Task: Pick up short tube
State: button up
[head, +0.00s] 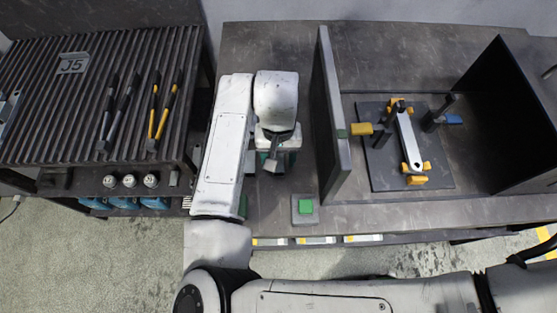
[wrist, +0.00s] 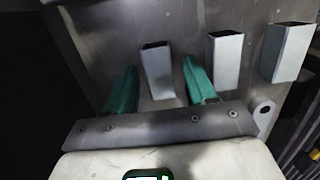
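Several square grey hollow tubes stand upright in the wrist view: a left one (wrist: 157,72), a middle one (wrist: 224,65) and a right one (wrist: 287,55). I cannot tell from their looks which is the short tube. My gripper (wrist: 159,68) is open, with one green finger on each side of the left tube. Gaps show between the fingers and the tube, and nothing is gripped. In the head view my gripper (head: 273,163) is low over the dark bench, left of the upright panel. My arm hides the tubes there.
A dark upright panel (head: 330,115) stands close right of my gripper. Beyond it is a fixture (head: 407,145) with yellow clamps. A green button box (head: 305,208) is at the bench front. A ribbed rack (head: 45,120) with tools is at left. A holed tab (wrist: 264,113) shows near the right finger.

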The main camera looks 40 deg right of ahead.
grip_shut()
dwell(0.3)
